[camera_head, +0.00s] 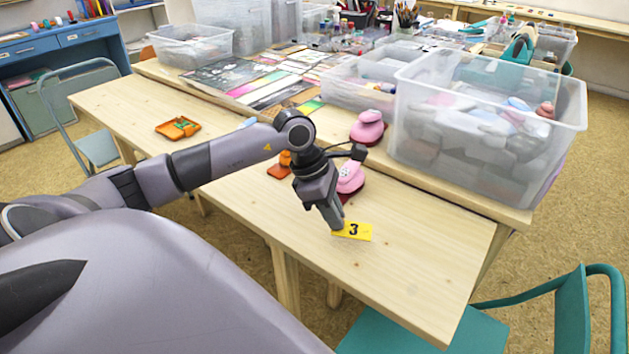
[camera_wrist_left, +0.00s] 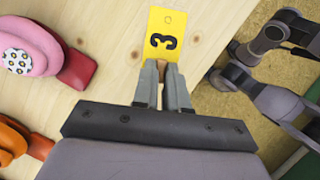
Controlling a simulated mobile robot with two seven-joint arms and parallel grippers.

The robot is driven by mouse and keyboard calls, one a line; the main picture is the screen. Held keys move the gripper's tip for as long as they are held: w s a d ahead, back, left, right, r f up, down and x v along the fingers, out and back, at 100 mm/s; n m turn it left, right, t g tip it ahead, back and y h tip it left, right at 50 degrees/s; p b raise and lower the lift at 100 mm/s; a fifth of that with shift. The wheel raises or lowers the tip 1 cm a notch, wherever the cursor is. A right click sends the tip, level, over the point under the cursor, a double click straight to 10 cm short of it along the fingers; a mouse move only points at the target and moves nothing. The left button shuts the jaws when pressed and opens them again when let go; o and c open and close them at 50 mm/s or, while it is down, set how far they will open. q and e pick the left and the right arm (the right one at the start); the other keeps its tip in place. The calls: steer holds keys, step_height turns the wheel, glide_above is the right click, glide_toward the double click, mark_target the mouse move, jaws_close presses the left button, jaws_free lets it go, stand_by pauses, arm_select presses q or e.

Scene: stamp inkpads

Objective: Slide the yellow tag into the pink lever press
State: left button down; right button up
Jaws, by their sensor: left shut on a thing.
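The yellow tag (camera_head: 357,232) is a flat rectangle with a black 3 and a small hole at its far end in the left wrist view (camera_wrist_left: 170,35). My left gripper (camera_head: 337,227) is shut on the tag's near edge, low over the front table. In the left wrist view, the fingertips (camera_wrist_left: 164,66) pinch that edge. A pink press (camera_head: 350,176) on a darker red-pink base stands behind the gripper, partly hidden by it. A patterned pink top (camera_wrist_left: 28,48) shows left of the tag in the wrist view. Another pink press-like item (camera_head: 368,127) stands farther back.
An orange item (camera_head: 281,165) stands left of the gripper, and an open orange case (camera_head: 178,128) lies farther left. Large clear bins (camera_head: 483,150) fill the back right. The front table's right part (camera_head: 430,260) is clear. A teal chair (camera_head: 570,310) stands at the front right.

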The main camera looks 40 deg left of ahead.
arm_select(q)
steer(key=a+n+b, duration=0.1)
steer(key=n, duration=0.1)
steer(key=w+a+n+t+y+b, duration=0.1)
steer(key=n, duration=0.1)
steer(key=a+r+n+y, duration=0.1)
steer(key=n, duration=0.2)
steer(key=shift+w+a+t+b, duration=0.15)
steer(key=shift+a+t+b, duration=0.2)
steer(key=shift+t+b, duration=0.05)
steer(key=n, duration=0.1)
steer(key=a+n+y+b, duration=0.1)
steer(key=a+r+n, duration=0.1)
steer(key=shift+w+n+y+b, duration=0.25)
steer(key=shift+n+y+b, duration=0.05)
steer(key=shift+n, duration=0.1)
steer(key=shift+a+r+n+y+b, duration=0.25)
steer(key=shift+a+n, duration=0.1)
steer(key=shift+n, duration=0.25)
steer(key=shift+a+r+n+y+b, duration=0.1)
steer(key=shift+a+r+n+y, duration=0.2)
steer(key=shift+n, duration=0.3)
steer(key=shift+f, duration=0.1)
